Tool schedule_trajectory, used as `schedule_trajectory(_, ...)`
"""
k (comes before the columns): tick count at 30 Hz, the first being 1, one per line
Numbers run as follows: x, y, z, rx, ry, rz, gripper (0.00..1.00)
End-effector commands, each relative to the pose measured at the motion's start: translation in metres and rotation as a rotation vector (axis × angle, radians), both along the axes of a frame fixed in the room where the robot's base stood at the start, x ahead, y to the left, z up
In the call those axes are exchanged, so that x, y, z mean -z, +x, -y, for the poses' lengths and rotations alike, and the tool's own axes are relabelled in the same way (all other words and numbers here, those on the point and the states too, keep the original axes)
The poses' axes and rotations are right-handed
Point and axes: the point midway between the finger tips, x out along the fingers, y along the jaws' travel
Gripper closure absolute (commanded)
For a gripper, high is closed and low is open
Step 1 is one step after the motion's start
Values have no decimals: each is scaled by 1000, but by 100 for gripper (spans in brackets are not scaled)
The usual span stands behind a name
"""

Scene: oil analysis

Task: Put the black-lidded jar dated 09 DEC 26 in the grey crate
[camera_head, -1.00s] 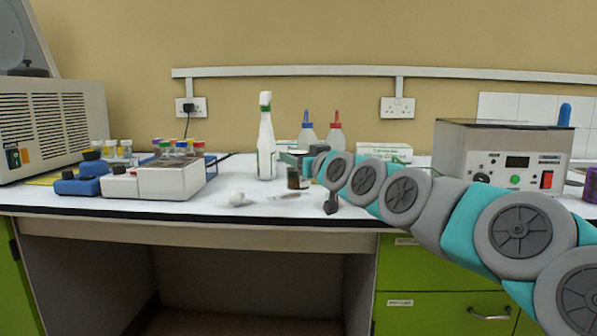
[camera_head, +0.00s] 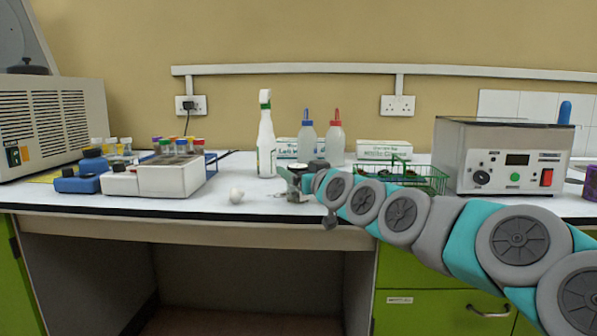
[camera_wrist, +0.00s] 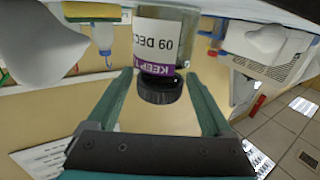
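In the wrist view, which is upside down, the black-lidded jar (camera_wrist: 160,60) has a white label reading "09 DEC" with a purple "KEEP" band. Its black lid (camera_wrist: 159,90) lies between the two fingers of my gripper (camera_wrist: 160,75). A gap shows on each side of the lid, so my gripper is open around it. In the head view my gripper (camera_head: 289,174) is over the bench's front middle, and the jar is hard to make out there. I see no grey crate in these frames.
A green wire basket (camera_head: 428,178) is behind my arm, beside the grey instrument (camera_head: 505,160). A white block with vials (camera_head: 172,178) is at left. The front edge is close.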

Motion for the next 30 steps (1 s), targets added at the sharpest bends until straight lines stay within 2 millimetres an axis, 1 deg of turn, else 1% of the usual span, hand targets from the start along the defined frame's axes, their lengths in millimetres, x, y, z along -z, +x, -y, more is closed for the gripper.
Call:
schedule_trajectory(8,0,0,0,0,0,0,8)
schedule_trajectory(12,-6,0,0,0,0,0,8)
schedule_trajectory(13,-4,-3,2,1,0,1,8)
schedule_trajectory(17,-3,-18,10,0,-1,0,8)
schedule_trajectory(24,-2,-56,29,0,-2,1,8)
schedule_trajectory(30,-4,-85,44,2,0,3,8)
